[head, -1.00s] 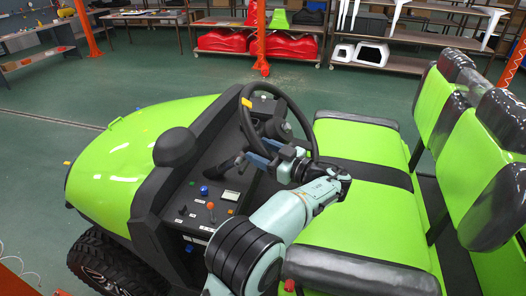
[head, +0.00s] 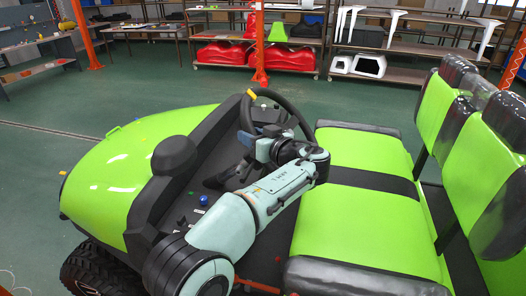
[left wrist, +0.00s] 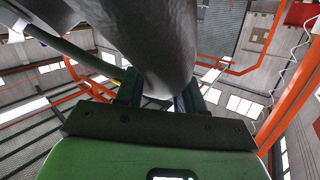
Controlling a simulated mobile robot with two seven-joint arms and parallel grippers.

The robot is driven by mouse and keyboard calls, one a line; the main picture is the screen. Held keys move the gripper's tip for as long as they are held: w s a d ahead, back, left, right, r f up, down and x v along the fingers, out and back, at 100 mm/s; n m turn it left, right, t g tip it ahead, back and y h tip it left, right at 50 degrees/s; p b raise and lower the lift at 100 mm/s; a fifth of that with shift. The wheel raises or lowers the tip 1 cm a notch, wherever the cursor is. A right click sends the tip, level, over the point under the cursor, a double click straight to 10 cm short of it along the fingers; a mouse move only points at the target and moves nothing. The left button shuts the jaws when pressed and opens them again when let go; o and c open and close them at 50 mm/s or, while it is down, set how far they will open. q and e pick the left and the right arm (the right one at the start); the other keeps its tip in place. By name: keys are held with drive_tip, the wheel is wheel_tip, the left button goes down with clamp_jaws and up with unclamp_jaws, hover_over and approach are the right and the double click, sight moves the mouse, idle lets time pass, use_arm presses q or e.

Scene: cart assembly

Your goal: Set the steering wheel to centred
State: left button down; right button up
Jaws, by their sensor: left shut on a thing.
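The black steering wheel (head: 292,108) stands above the dashboard of the green cart in the head view. A yellow mark (head: 251,94) sits on the upper left part of its rim. My left gripper (head: 248,138) is shut on the rim at the wheel's lower left side, below the yellow mark. In the left wrist view the thick dark rim (left wrist: 150,45) passes between the two fingers of my left gripper (left wrist: 158,95). My left forearm hides part of the dashboard and the lower wheel. My right gripper is not in view.
The green seat (head: 360,150) lies right of the wheel, with the backrests (head: 445,120) beyond. A dark rounded dashboard pod (head: 174,155) and a blue knob (head: 203,200) are left of my arm. An orange post (head: 260,40) and shelves stand behind, across open floor.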

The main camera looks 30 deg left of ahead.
use_arm(q)
drive_tip(key=shift+w+a+r+m+t, duration=0.15)
drive_tip(key=shift+a+r+m+t, duration=0.15)
drive_tip(key=shift+a+r, duration=0.1)
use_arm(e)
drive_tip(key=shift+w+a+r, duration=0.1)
use_arm(q)
drive_tip(key=c, duration=0.8)
unclamp_jaws()
drive_tip(key=shift+d, duration=0.6)
drive_tip(key=b+v, duration=0.1)
drive_tip(key=v, duration=0.5)
drive_tip(key=b+v, duration=0.1)
drive_tip(key=v, duration=0.5)
drive_tip(key=shift+s+r+b, duration=0.2)
drive_tip(key=shift+r+b, duration=0.05)
drive_tip(key=shift+b, duration=0.05)
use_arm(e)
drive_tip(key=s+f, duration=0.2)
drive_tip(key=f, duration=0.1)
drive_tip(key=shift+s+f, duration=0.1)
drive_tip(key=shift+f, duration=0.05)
